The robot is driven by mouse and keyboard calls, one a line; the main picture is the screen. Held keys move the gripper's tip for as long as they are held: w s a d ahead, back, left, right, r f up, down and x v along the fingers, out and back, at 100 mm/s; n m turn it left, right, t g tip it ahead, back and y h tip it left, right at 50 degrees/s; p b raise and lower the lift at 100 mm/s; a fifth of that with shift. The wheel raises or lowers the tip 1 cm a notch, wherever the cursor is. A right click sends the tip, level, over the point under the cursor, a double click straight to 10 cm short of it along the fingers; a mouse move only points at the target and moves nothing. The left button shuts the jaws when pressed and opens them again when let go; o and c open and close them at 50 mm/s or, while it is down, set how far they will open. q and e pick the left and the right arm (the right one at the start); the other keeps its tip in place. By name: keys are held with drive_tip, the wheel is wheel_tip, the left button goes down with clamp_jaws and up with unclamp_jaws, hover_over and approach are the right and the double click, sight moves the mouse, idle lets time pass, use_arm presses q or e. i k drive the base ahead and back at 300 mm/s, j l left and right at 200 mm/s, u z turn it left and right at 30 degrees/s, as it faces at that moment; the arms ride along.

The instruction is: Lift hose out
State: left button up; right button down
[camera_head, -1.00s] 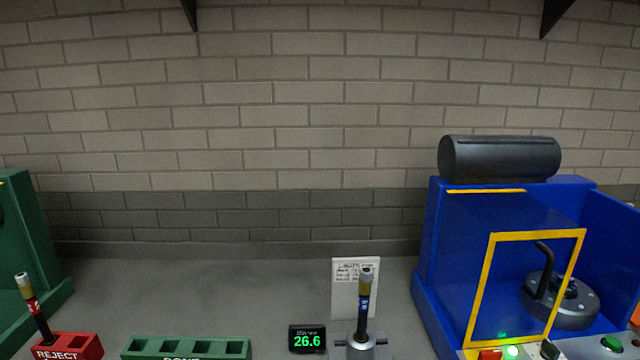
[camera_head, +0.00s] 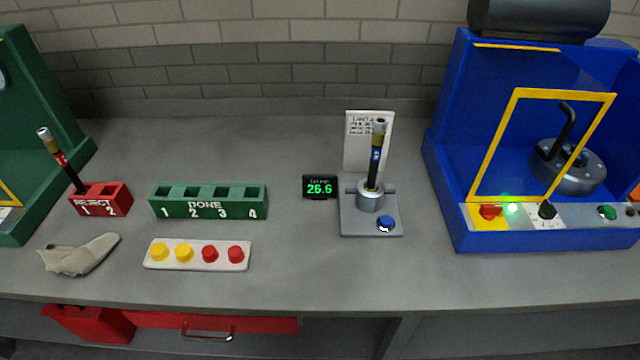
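A black hose (camera_head: 376,158) with a blue label and a metal end fitting stands upright in a grey clamp fixture (camera_head: 370,215) with a blue button, right of the middle of the bench. A second hose (camera_head: 63,161) with a red label leans in slot 1 of the red REJECT rack (camera_head: 117,201) at the left. A curved black hose piece (camera_head: 562,131) rises from the round grey head inside the blue machine (camera_head: 590,241). Neither of my grippers shows in the head view.
A green DONE rack (camera_head: 208,211) with empty slots, a plate of yellow and red caps (camera_head: 196,257) and a rag (camera_head: 78,255) lie to the left. A display (camera_head: 320,187) reads 26.6. A card (camera_head: 355,126) stands behind the fixture. The front middle bench is clear.

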sight(380, 124)
drive_tip(key=j+z, duration=0.15)
drive_tip(key=j, duration=0.3)
drive_tip(key=k+j+z, duration=0.15)
drive_tip(key=j, duration=0.25)
drive_tip(key=k+j+z, duration=0.15)
drive_tip(key=j, duration=0.25)
drive_tip(key=j+z, duration=0.15)
drive_tip(key=j, duration=0.25)
drive_tip(key=k, duration=0.05)
